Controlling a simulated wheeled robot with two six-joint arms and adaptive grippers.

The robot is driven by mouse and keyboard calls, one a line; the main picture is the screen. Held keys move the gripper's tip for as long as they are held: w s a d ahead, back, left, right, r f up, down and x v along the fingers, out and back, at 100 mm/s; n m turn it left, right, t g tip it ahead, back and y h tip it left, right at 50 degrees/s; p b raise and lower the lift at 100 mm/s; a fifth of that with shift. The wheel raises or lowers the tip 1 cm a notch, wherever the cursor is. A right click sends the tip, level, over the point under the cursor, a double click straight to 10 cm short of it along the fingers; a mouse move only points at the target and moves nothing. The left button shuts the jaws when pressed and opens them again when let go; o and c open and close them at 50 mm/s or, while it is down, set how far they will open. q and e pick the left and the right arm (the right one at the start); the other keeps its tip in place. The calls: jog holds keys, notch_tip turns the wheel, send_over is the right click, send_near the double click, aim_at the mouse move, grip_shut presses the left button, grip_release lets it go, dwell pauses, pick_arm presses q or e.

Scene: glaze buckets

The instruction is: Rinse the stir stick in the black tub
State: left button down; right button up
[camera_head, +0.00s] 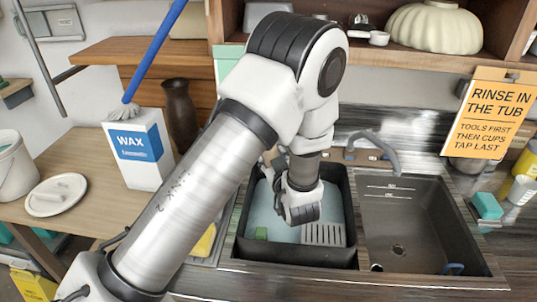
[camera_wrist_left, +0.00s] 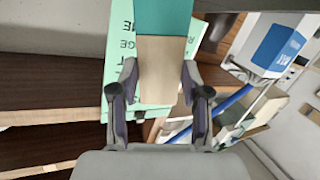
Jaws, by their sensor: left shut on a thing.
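The black tub (camera_head: 344,250) stands left of the sink, holding pale blue water (camera_head: 262,213) and a slotted grey piece (camera_head: 323,234). My left arm reaches over it, with its wrist above the tub. My left gripper (camera_head: 268,168) is partly hidden behind the wrist in the head view. In the left wrist view, the gripper (camera_wrist_left: 160,95) is shut on the stir stick (camera_wrist_left: 161,65), a flat tan stick with a teal end (camera_wrist_left: 163,16). The stick is hidden in the head view, so I cannot tell whether it touches the water. My right gripper is out of view.
The grey sink (camera_head: 405,222) and its tap (camera_head: 380,145) are right of the tub. An orange sign (camera_head: 487,112) hangs behind. A WAX box (camera_head: 138,150), a dark vase (camera_head: 181,115) and a blue-handled brush (camera_head: 155,50) stand left. A shelf (camera_head: 430,60) overhangs the back.

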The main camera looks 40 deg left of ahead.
pick_arm(q)
jog(key=w+d+f+b, duration=0.1)
jog(key=d+f+b, duration=0.2)
jog(key=f+b, duration=0.5)
jog(key=shift+w+d+f, duration=0.15)
jog(key=shift+d+f, duration=0.15)
jog(key=shift+f, duration=1.9)
